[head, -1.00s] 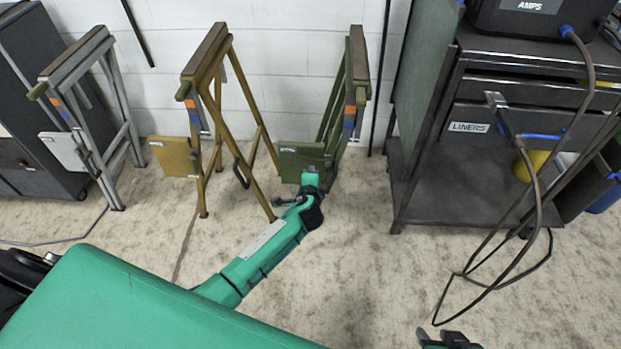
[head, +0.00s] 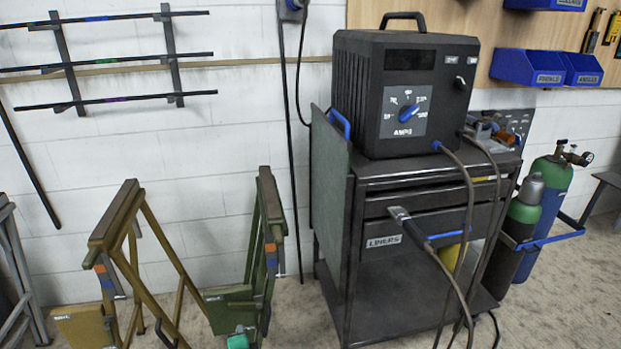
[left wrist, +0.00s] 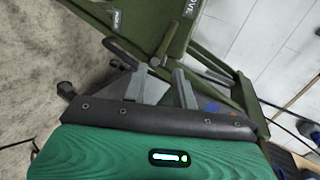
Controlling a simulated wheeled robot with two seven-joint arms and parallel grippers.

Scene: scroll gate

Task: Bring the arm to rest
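My left gripper (left wrist: 158,88) shows in the left wrist view with its two grey fingers apart and nothing seen between them. It is close to the green trestle (left wrist: 235,82), near a dark bar handle (left wrist: 122,52) on it; whether they touch I cannot tell. In the head view the green trestle (head: 266,235) stands against the wall, and only a teal bit of my left arm shows at the bottom edge in front of its lower panel. My right gripper is in neither current view.
A mustard trestle (head: 130,262) and a grey trestle (head: 14,265) stand left of the green one. The dark welding cart (head: 370,285) with a power source (head: 400,90) stands right, its cables hanging in front. Gas cylinders (head: 545,205) are farther right.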

